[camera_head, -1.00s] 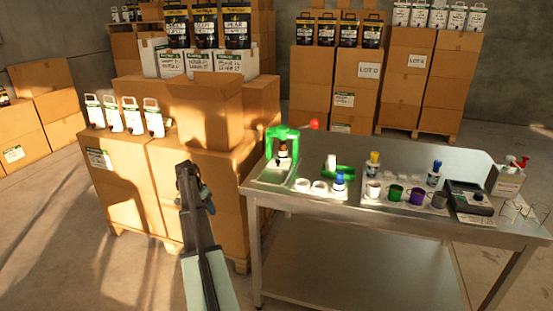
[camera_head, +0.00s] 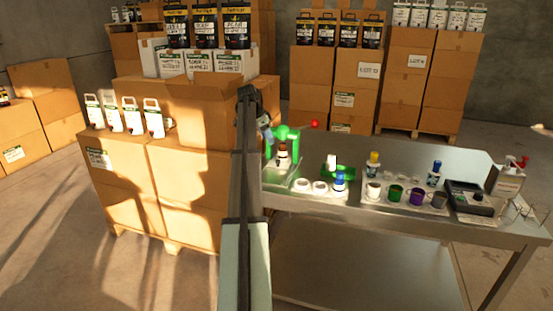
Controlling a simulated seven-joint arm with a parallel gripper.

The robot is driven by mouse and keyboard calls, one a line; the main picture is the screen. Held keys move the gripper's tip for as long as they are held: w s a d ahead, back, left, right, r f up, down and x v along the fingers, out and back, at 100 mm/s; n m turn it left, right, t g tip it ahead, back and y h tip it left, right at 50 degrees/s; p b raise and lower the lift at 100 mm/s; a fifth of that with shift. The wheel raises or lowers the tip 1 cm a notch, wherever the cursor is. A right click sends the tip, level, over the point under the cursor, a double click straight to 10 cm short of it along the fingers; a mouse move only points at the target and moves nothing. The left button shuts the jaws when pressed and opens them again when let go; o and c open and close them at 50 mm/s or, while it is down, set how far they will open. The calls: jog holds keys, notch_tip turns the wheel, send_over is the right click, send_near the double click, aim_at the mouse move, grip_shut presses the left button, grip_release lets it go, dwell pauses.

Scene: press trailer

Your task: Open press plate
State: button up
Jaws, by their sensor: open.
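The green press (camera_head: 294,139) stands at the left end of the metal table. Its lever ends in a red knob (camera_head: 314,124) that points up and to the right. A dark, orange-brown piece (camera_head: 282,153) shows in the middle of the press, above its pale base. My arm rises in front of the table's left end and bends over at the top. My gripper (camera_head: 268,137) hangs small at the left side of the press, open and holding nothing that I can see. It covers part of the press frame; I cannot tell whether they touch.
White rings (camera_head: 311,186), a green holder (camera_head: 338,171), several cups including a purple one (camera_head: 416,196), and a dark device (camera_head: 467,197) stand on the metal table (camera_head: 400,154). Stacked cartons (camera_head: 190,175) close off the left side. The table's back strip is clear.

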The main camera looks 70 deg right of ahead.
aim_at(277, 161)
jog(key=x, duration=1.2)
jog(key=shift+f, duration=0.1)
grip_shut()
dwell(0.4)
